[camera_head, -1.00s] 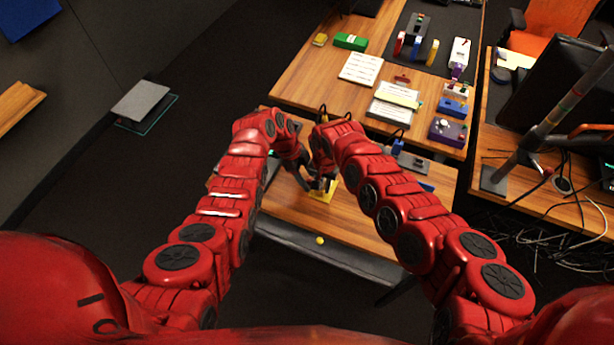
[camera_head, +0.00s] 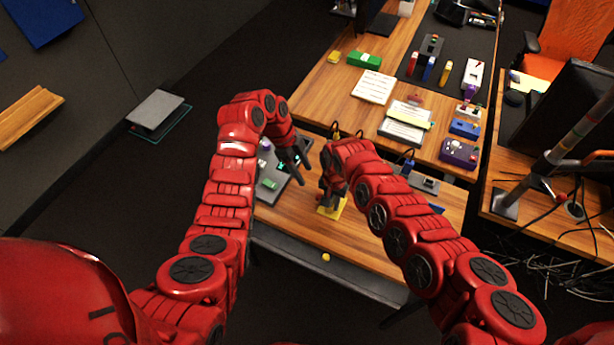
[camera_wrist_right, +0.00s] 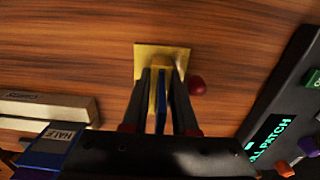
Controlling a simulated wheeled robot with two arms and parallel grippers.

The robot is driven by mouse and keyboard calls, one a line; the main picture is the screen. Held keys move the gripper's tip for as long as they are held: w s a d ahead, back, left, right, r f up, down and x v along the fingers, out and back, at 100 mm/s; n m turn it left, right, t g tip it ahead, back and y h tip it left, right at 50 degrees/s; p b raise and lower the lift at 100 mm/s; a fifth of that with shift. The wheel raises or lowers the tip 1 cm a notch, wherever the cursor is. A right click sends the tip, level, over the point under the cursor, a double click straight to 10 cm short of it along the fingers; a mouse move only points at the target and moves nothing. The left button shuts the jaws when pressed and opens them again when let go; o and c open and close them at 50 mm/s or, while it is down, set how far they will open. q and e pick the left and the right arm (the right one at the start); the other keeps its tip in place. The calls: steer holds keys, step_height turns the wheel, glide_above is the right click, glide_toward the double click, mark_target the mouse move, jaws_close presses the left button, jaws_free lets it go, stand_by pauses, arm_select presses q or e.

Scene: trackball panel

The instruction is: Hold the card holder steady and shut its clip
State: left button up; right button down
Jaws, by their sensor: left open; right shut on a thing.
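The card holder (camera_head: 331,210) is a yellow piece with a square base on the wooden desk; in the right wrist view its base (camera_wrist_right: 162,52) shows beyond the fingers. My right gripper (camera_head: 329,196) is shut on the card holder, with its dark fingers (camera_wrist_right: 162,92) either side of the yellow upright. A thin blue piece shows between the fingers. A dark red round knob (camera_wrist_right: 197,84) is just right of them. Whether the clip is open or shut I cannot tell. My left gripper (camera_head: 301,163) is open and empty, above and left of the holder.
A dark control panel (camera_head: 268,186) with lit green marks lies left of the holder. A small yellow ball (camera_head: 326,258) is near the desk's front edge. A blue block marked HALF (camera_wrist_right: 58,138) and a pale slab (camera_wrist_right: 45,103) lie left in the wrist view.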

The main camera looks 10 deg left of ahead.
arm_select(q)
steer(key=shift+a+r, duration=0.15)
steer(key=shift+r, duration=0.4)
steer(key=shift+a+f, duration=0.1)
steer(key=c, duration=0.4)
steer(key=a+n, duration=0.1)
steer(key=a+f+n, duration=0.1)
steer(key=n, duration=0.1)
steer(key=s+a+f+n+t, duration=0.1)
steer(key=n, duration=0.1)
steer(key=shift+f+h, duration=0.15)
steer(key=shift+h, duration=0.25)
jaws_close()
steer(key=s+a+n+t+h, duration=0.2)
steer(key=a+n+t, duration=0.15)
steer(key=n, duration=0.85)
steer(key=x, duration=0.6)
steer(key=a+x, duration=0.1)
steer(key=x, duration=0.2)
steer(key=shift+s+d+f, duration=0.1)
steer(key=shift+f, duration=0.4)
steer(key=d, duration=0.3)
steer(key=shift+s+f, duration=0.15)
steer(key=shift+f, duration=0.05)
steer(key=shift+s+d, duration=0.15)
steer(key=shift+d, duration=0.4)
